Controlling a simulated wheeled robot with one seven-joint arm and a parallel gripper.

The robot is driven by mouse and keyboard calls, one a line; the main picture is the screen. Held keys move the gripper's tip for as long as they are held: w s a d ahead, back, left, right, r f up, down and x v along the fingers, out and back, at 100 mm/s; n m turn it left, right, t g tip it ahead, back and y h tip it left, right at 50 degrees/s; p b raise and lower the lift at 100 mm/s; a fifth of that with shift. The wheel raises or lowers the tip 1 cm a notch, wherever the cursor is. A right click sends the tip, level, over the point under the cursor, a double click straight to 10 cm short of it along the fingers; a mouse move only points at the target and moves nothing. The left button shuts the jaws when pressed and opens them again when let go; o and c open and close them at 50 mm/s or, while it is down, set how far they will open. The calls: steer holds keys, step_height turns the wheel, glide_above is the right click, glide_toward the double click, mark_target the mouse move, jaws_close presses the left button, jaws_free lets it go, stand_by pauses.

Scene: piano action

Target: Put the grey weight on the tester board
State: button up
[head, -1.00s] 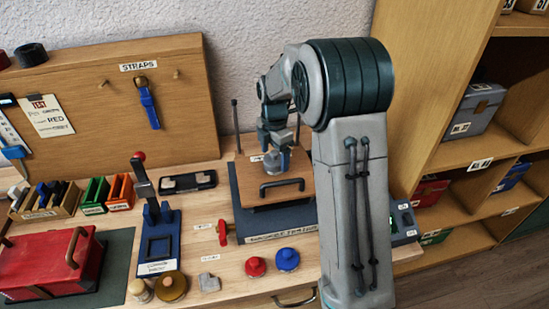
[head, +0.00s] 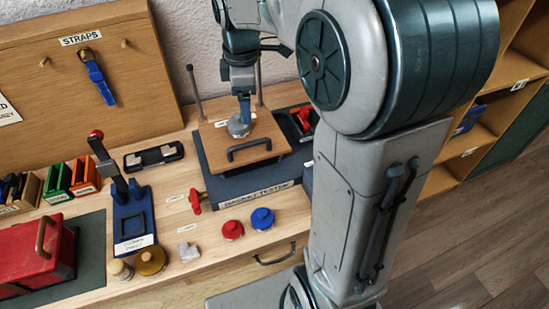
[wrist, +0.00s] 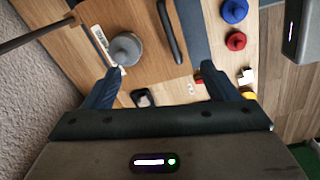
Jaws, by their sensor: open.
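The grey weight (head: 239,127) is a round disc with a knob on top. It rests upright on the brown wooden tester board (head: 262,153), near its back left part behind the black handle. In the wrist view the weight (wrist: 124,50) sits on the board (wrist: 150,62) beside a small label, just beyond the left fingertip and not between the fingers. My gripper (wrist: 161,76) is open and empty, its two dark blue fingers spread apart. In the head view my gripper (head: 244,108) is just above the weight; its fingers partly overlap there.
The board lies on the dark magnet tester base (head: 250,188), with upright rods behind. Red (head: 232,230) and blue (head: 262,218) knobs and a small pale block (head: 187,252) stand in front. A blue lever stand (head: 133,220) and black tray (head: 153,157) are at left.

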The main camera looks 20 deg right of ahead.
steer(key=s+f+m+t, duration=0.1)
steer(key=s+f+m, duration=0.1)
steer(key=s+m, duration=0.5)
steer(key=s+f+m+t, duration=0.1)
steer(key=s+f+m, duration=0.1)
steer(key=s+m, duration=0.6)
steer(key=s, duration=0.3)
steer(key=shift+s+d, duration=0.3)
steer(key=shift+d, duration=0.05)
